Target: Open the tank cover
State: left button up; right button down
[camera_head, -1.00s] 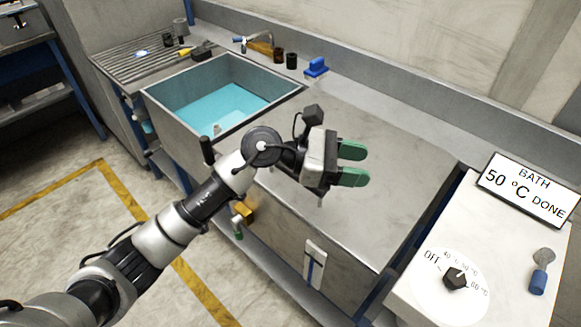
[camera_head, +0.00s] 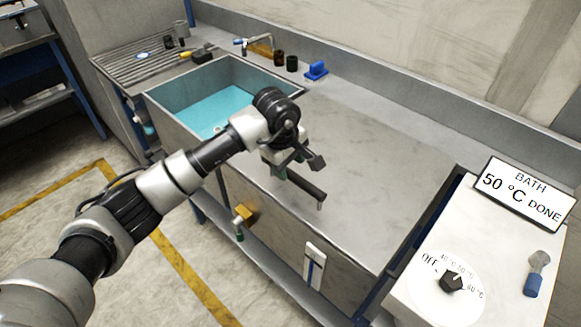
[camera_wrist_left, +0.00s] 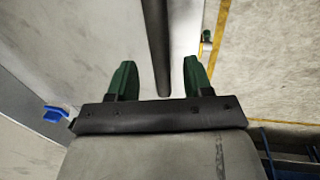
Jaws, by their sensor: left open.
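The tank cover (camera_head: 375,165) appears to be the flat grey steel top right of the open basin. A dark bar handle (camera_head: 308,187) runs along its front edge, partly hidden behind my left gripper. My left gripper (camera_head: 277,170) points down at this bar, its green fingers mostly hidden by the wrist in the head view. In the left wrist view, the two green fingers are apart and the dark bar (camera_wrist_left: 157,40) appears between them. Contact cannot be told. My right gripper is not in view.
The basin (camera_head: 168,118) holds teal liquid. A bench with a dial (camera_head: 452,281) and a "BATH 50 °C DONE" sign (camera_head: 527,194) stands right. The steel top is clear.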

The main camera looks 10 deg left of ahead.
aim_at(291, 172)
pick_arm(q)
jog(key=shift+w+d+f, duration=0.1)
jog(key=shift+w+f, duration=0.05)
jog(key=shift+f, duration=0.7)
jog(key=shift+w+d+f, duration=0.1)
jog(key=shift+w+f, duration=0.05)
jog(key=shift+f, duration=0.7)
grip_shut()
